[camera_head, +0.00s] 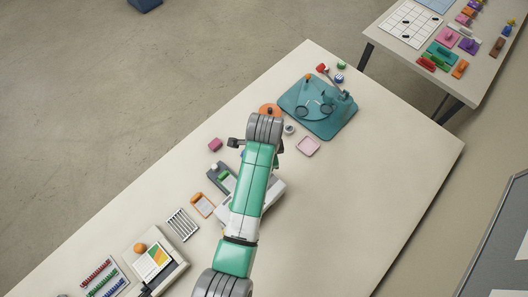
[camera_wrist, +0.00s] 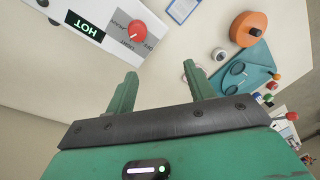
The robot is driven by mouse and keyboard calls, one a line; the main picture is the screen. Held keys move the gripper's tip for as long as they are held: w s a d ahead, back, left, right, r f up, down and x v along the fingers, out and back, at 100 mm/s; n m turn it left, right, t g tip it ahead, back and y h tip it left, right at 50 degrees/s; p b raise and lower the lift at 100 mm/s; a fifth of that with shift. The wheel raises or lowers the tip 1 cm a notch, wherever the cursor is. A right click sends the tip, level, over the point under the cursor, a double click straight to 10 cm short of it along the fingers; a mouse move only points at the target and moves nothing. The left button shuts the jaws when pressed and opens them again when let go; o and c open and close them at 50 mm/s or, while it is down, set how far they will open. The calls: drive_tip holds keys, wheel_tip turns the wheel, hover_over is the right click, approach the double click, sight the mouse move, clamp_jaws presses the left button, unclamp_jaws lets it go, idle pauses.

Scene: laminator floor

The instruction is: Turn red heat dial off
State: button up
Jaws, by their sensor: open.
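The red heat dial (camera_wrist: 137,29) sits on the white face of the laminator (camera_wrist: 62,12) at the upper left of the wrist view. Small printed words, one seemingly OFF, surround it; its exact setting is hard to read. A lit green display reads HOT (camera_wrist: 88,28). My gripper (camera_wrist: 159,74) is open, its two green fingers apart with nothing between them. The dial lies beyond the fingertips, towards the left one, and is not touched. In the head view, my arm covers much of the grey-white laminator (camera_head: 275,190), and the dial is hidden.
An orange round piece (camera_wrist: 248,28) and a teal stand (camera_wrist: 250,66) lie right of the gripper in the wrist view. The table's right part (camera_head: 390,165) is clear.

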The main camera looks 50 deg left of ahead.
drive_tip(key=shift+m+g+h, duration=0.3)
drive_tip(key=shift+g+h, duration=0.2)
drive_tip(key=shift+g, duration=0.3)
drive_tip(key=s+f, duration=0.1)
drive_tip(key=f, duration=0.1)
drive_tip(key=s+f, duration=0.2)
wheel_tip(320, 180, down, 8)
drive_tip(key=shift+r+b, duration=0.1)
drive_tip(key=shift+b, duration=0.25)
drive_tip(key=c, duration=1)
